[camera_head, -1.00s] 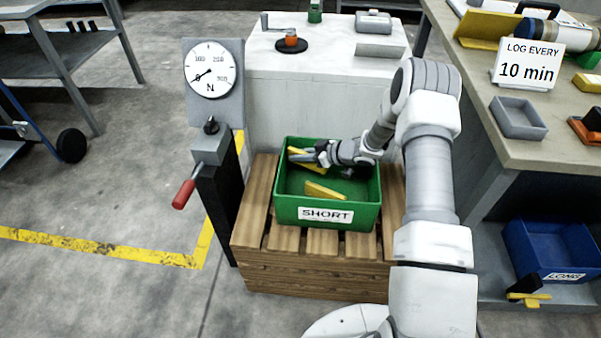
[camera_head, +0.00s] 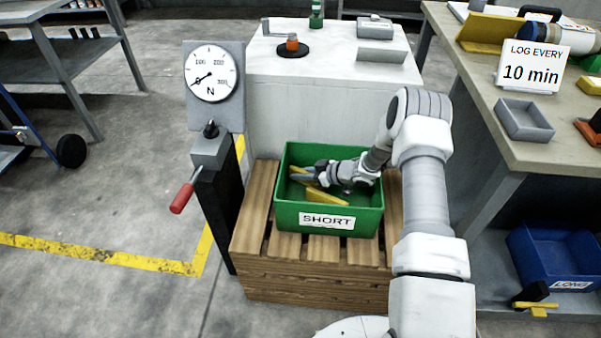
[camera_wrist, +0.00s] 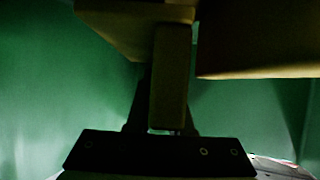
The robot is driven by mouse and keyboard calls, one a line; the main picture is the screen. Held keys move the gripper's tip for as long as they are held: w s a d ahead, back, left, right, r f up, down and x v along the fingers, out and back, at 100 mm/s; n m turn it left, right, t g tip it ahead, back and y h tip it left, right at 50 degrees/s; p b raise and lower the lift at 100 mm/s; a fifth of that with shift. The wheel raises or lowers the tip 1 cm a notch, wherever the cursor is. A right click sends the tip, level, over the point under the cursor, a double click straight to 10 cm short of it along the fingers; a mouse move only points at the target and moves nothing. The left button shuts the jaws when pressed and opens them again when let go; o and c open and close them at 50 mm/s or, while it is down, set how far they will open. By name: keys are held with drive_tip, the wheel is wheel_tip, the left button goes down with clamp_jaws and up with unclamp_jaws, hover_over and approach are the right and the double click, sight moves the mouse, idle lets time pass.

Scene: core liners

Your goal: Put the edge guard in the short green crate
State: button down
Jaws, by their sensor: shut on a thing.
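The short green crate (camera_head: 365,220) stands on a wooden pallet, with a white SHORT label on its front. My gripper (camera_head: 303,174) reaches down inside it, near the left and back walls, shut on a yellow edge guard (camera_head: 297,169). In the wrist view the held edge guard (camera_wrist: 168,85) is dark between the fingers, with green crate walls around it. A second yellow piece (camera_head: 326,198) lies in the crate in front of my gripper. Whether the held guard touches the crate floor cannot be told.
A gauge post (camera_head: 214,85) with a red-handled lever stands left of the pallet (camera_head: 310,275). A white block (camera_head: 320,100) is behind the crate. A bench (camera_head: 500,130) with a grey tray is at right, with a blue LONG crate (camera_head: 525,262) below.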

sight(305, 172)
drive_tip(key=shift+f, duration=0.25)
drive_tip(key=c, duration=0.8)
unclamp_jaws()
drive_tip(key=shift+r, duration=0.15)
drive_tip(key=shift+r, duration=0.3)
drive_tip(key=p+v, duration=0.3)
drive_tip(key=v, duration=0.3)
drive_tip(key=shift+s+d+r, duration=0.15)
drive_tip(key=shift+d+r, duration=0.05)
drive_tip(key=shift+r, duration=0.2)
drive_tip(key=shift+s+d+r, duration=0.1)
drive_tip(key=shift+s+d, duration=0.15)
drive_tip(key=shift+d, duration=0.1)
